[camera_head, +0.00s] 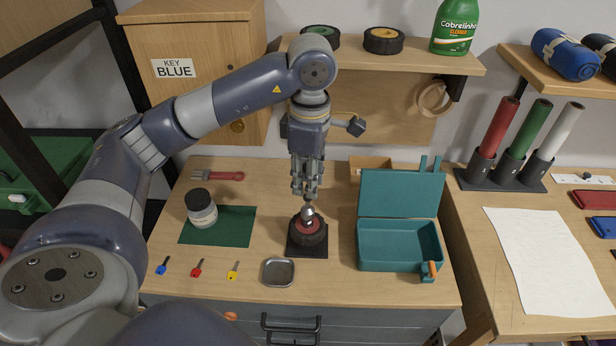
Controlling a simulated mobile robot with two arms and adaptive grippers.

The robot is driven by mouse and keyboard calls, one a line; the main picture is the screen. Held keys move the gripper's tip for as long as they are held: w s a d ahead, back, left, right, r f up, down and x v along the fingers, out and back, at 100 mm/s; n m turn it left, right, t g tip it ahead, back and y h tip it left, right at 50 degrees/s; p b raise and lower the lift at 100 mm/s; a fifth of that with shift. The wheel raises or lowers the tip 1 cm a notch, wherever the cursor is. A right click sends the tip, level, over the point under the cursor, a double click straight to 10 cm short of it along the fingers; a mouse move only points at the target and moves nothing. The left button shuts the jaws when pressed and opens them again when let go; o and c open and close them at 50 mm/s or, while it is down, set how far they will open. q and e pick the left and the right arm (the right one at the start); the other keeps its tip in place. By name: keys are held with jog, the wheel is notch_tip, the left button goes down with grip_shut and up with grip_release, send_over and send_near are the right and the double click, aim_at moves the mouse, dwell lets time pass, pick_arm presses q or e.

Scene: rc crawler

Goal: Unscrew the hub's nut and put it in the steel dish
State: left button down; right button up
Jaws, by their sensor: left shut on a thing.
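My left gripper (307,193) points straight down above the hub (308,232), a black tyre with a red centre on a dark square base. Its fingers are shut on the nut (308,212), a small silvery piece at the hub's centre. I cannot tell whether the nut is still on the hub's thread or just clear of it. The steel dish (278,272), small and square with rounded corners, lies in front and to the left of the hub and looks empty. My right gripper is not in view.
An open teal box (400,245) stands right of the hub. A jar (201,208) on a green mat (237,226) and a red-handled brush (222,176) lie left. Blue (162,266), red (197,267) and yellow (233,269) keys lie near the front edge.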

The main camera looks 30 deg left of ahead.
pick_arm(q)
jog(key=shift+r+p, duration=1.7)
jog(key=shift+r, duration=0.8)
jog(key=shift+f, duration=0.1)
